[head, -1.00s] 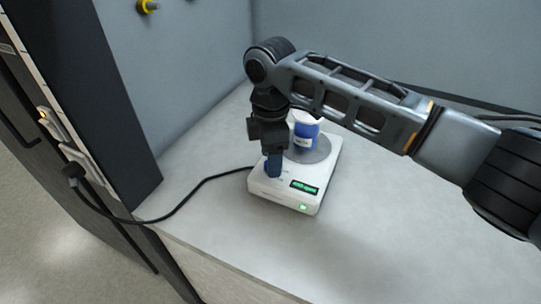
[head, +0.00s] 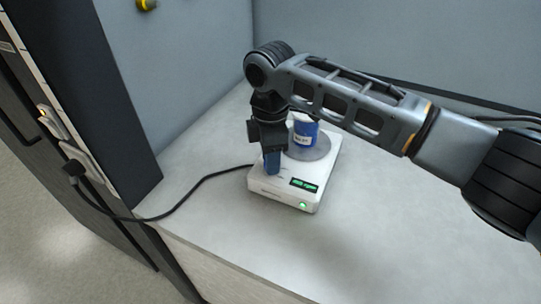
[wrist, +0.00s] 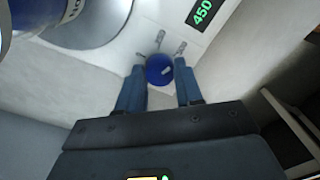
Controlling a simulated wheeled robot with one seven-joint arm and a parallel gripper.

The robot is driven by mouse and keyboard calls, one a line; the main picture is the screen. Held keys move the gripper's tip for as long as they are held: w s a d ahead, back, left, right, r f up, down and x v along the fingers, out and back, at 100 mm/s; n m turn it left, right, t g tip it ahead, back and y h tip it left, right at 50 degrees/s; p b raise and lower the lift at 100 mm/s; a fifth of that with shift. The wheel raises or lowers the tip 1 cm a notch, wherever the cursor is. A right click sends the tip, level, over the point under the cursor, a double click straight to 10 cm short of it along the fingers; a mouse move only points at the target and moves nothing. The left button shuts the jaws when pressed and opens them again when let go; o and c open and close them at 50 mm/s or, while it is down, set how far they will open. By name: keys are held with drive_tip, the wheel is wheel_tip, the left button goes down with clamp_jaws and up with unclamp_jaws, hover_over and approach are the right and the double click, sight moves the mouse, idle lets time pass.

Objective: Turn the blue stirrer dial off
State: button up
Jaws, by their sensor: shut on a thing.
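The blue stirrer dial (wrist: 159,69) is a round knob with a small pale mark, on the white stirrer (head: 283,195). My gripper (wrist: 161,72) points down at the stirrer's front left, its blue fingers on either side of the dial, shut on it. In the head view my gripper (head: 271,163) hides the dial. A display with green digits (head: 304,185) is lit on the stirrer; in the wrist view it (wrist: 202,12) reads 450. A green light (head: 302,205) glows on the front.
A blue vessel with a white label (head: 306,134) stands on the stirrer's round grey plate (head: 322,149), close behind my gripper. A black cable (head: 195,187) runs left to a wall socket. The bench (head: 400,220) is clear to the right.

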drive_tip(key=shift+n, duration=0.3)
drive_tip(key=n, duration=0.4)
drive_tip(key=shift+n, duration=0.3)
drive_tip(key=n+b, duration=0.1)
drive_tip(key=n, duration=0.4)
drive_tip(key=n+b, duration=0.1)
drive_tip(key=n, duration=0.4)
drive_tip(key=shift+n, duration=0.4)
drive_tip(key=n+b, duration=0.1)
drive_tip(key=n, duration=0.4)
drive_tip(key=shift+n, duration=0.3)
drive_tip(key=o, duration=1)
drive_tip(key=shift+d, duration=0.1)
drive_tip(key=shift+o, duration=0.2)
